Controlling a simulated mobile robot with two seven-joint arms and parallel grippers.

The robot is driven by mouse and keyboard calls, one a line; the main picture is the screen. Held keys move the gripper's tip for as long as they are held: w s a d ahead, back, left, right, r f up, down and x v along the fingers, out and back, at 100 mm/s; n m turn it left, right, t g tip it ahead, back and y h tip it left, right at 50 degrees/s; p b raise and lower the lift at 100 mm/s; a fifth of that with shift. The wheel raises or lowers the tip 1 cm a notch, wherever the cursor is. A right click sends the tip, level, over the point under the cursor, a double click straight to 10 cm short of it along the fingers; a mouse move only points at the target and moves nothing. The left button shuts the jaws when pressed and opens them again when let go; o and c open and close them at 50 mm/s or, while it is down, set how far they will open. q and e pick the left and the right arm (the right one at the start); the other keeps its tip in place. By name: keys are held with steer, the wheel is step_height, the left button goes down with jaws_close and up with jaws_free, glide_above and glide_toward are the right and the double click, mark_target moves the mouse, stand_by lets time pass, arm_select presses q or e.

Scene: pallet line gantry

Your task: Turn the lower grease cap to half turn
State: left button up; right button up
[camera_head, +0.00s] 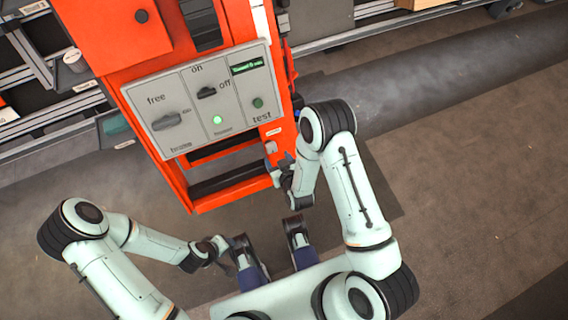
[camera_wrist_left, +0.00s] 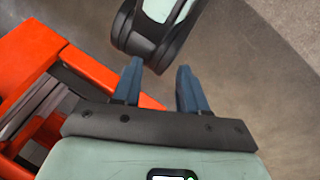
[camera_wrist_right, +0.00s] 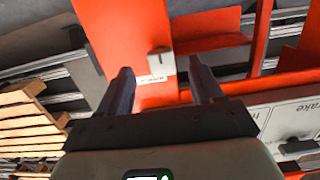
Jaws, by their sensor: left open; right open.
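A small grey cap (camera_wrist_right: 160,62) with a white label beside it sits on the orange post in the right wrist view. In the head view a pale cap (camera_head: 271,147) shows on the post just above my right gripper; I take it for the lower grease cap. Its exact turn angle is too small to read. My right gripper (camera_head: 281,165) is open and empty, pointing at the post; its fingers (camera_wrist_right: 163,78) appear on either side of the cap in the picture, apart from it. My left gripper (camera_wrist_left: 158,80) is open and empty, low beside the orange frame.
A grey control panel (camera_head: 205,100) with knobs, a lit green lamp and a small display is on the orange machine (camera_head: 115,40). A blue part (camera_head: 298,115) shows beside the post. Wooden slats (camera_wrist_right: 30,125) lie left in the right wrist view. The floor at right is clear.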

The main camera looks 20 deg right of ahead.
arm_select(q)
steer(key=shift+s+d+r+g+p, duration=0.15)
steer(key=shift+s+d+r+p, duration=0.1)
steer(key=shift+s+r, duration=0.2)
steer(key=shift+s+d+r+g+p, duration=0.15)
steer(key=shift+s+d+r+p, duration=0.15)
steer(key=shift+s, duration=0.25)
arm_select(e)
steer(key=v, duration=0.7)
arm_select(q)
steer(key=shift+r, duration=0.1)
arm_select(e)
steer(key=shift+r, duration=0.1)
arm_select(q)
step_height(320, 180, up, 14)
steer(key=s+g+p, duration=0.1)
steer(key=s+p, duration=0.1)
steer(key=p, duration=1.3)
steer(key=shift+d+r+g+h, duration=0.25)
steer(key=shift+d+g+h, duration=0.05)
steer(key=shift+d, duration=0.15)
arm_select(e)
steer(key=s+r+m+g+y, duration=0.1)
steer(key=s+r+m+g, duration=0.1)
steer(key=s+g, duration=0.4)
steer(key=s+r+m+g+y, duration=0.2)
steer(key=s+r+g, duration=0.2)
steer(key=s, duration=0.8)
steer(key=shift+s+g, duration=0.2)
steer(key=shift+g, duration=1)
